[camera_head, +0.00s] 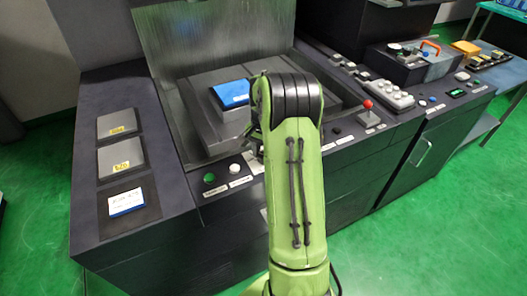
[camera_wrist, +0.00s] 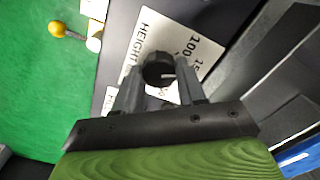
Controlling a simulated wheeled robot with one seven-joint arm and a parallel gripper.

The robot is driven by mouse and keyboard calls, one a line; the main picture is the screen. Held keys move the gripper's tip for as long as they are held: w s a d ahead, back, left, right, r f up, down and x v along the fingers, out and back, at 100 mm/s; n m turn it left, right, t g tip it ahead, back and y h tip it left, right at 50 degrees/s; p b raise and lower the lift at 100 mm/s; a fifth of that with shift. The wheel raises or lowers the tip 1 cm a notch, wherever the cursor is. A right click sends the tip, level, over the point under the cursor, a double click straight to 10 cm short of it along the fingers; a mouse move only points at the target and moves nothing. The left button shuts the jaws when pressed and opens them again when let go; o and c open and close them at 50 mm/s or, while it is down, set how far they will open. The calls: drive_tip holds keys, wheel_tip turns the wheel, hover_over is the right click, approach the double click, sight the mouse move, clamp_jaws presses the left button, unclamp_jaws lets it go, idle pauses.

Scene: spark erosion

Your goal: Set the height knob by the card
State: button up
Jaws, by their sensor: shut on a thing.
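The black height knob (camera_wrist: 158,70) shows in the wrist view, in front of a white dial plate (camera_wrist: 198,38) with the word HEIGHT and numbers such as 100. My gripper (camera_wrist: 160,74) has its two fingers on either side of the knob and is shut on it. The knob's pointer and exact setting cannot be made out. In the head view my arm hides the knob and gripper. A white card (camera_head: 126,201) with blue edging and unreadable writing lies on the left of the machine's top, perhaps the card meant.
Two grey plates with yellow labels (camera_head: 119,130) (camera_head: 121,167) lie behind the card. A blue block (camera_head: 232,94) sits in the machine's tank. A yellow ball-ended lever (camera_wrist: 57,29) is near the knob.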

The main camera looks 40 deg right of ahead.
drive_tip(key=n+p, duration=0.1)
drive_tip(key=n, duration=0.5)
drive_tip(key=shift+n, duration=0.3)
drive_tip(key=shift+w, duration=0.1)
idle(0.4)
drive_tip(key=o, duration=1.1)
drive_tip(key=shift+r, duration=0.15)
wheel_tip(320, 180, up, 16)
drive_tip(key=p, duration=0.3)
drive_tip(key=shift+f, duration=0.2)
